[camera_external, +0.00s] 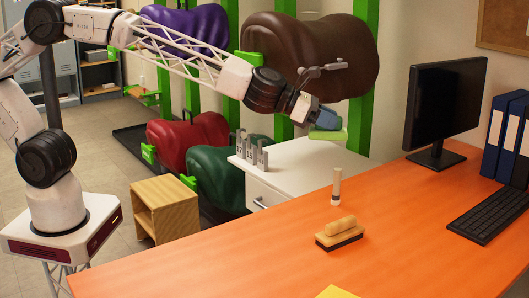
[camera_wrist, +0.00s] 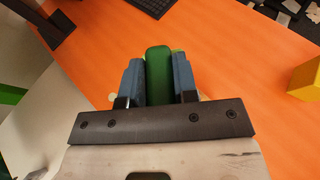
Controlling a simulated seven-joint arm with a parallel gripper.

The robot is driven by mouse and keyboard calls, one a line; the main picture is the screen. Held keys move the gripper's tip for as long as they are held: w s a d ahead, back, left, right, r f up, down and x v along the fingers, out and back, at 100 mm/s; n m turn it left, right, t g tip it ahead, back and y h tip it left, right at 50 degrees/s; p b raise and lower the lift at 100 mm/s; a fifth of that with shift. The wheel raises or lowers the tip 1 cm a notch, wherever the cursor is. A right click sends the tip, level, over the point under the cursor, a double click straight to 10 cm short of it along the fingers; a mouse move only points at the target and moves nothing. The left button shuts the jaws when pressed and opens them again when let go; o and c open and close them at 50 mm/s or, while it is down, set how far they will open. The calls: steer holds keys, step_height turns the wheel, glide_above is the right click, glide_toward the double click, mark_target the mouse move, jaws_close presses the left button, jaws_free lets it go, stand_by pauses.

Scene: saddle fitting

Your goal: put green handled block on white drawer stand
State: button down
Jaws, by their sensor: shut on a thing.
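The green handled block (camera_external: 328,135) is in my gripper (camera_external: 323,118), whose blue fingers are shut on its handle. The block appears over the back right part of the white drawer stand (camera_external: 285,185) in the external view. I cannot tell whether it touches the stand top. In the wrist view, the green handle (camera_wrist: 158,72) stands between the two blue fingers of my gripper (camera_wrist: 158,80), and the block's body is mostly hidden below.
Several grey metal pieces (camera_external: 252,150) stand at the stand's left edge. A wooden box (camera_external: 165,208) stands on the floor.

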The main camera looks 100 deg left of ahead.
steer(key=a+f+n+g+y, duration=0.1)
steer(key=a+f+n+y, duration=0.3)
steer(key=a, duration=0.8)
steer(key=a+f+n+g+y, duration=0.2)
steer(key=a+f, duration=0.4)
steer(key=a, duration=0.5)
steer(key=a+f+n+g+y, duration=0.1)
steer(key=a+f+n+y, duration=0.3)
steer(key=a, duration=0.8)
steer(key=s+a+f+n+g+y, duration=0.1)
steer(key=s+a+f+n+g, duration=0.1)
steer(key=s+a+f, duration=0.4)
steer(key=s+a+f+n+g+y, duration=0.1)
steer(key=s+a+f+n+g, duration=0.2)
steer(key=a, duration=1.2)
steer(key=s+a+f+n+g+y, duration=0.1)
steer(key=s+a+f+g, duration=0.3)
steer(key=s+a+f, duration=0.5)
step_height(320, 180, down, 3)
steer(key=shift+a+f+n+g, duration=0.1)
steer(key=shift+a+n+g, duration=0.2)
steer(key=shift+a+n, duration=0.7)
steer(key=shift+s, duration=0.1)
steer(key=shift+f, duration=3.35)
steer(key=shift+f, duration=0.6)
